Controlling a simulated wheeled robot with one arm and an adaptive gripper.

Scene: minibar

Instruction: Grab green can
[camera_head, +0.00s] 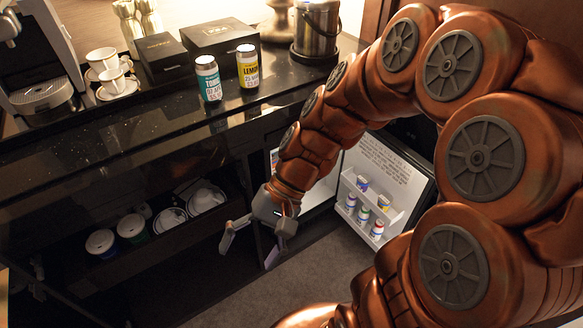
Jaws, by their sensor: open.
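A teal-green can (208,80) with a white top stands upright on the dark counter. A yellow can (247,70) stands just right of it. In the open minibar door, several small cans stand on racks; one in the lower row (363,216) looks partly green. My gripper (251,249) is open and empty, with its fingers spread and pointing down. It hangs below the counter edge, in front of the cabinet and left of the door racks, well apart from the teal can and the door cans. The minibar's inside is mostly hidden behind my arm.
The open minibar door (400,160) juts out behind my arm. Left of my gripper is an open drawer with cups (132,228) and white dishes (207,198). The counter (130,130) also holds black boxes (220,35), a kettle (316,32), white cups (118,85) and a coffee machine.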

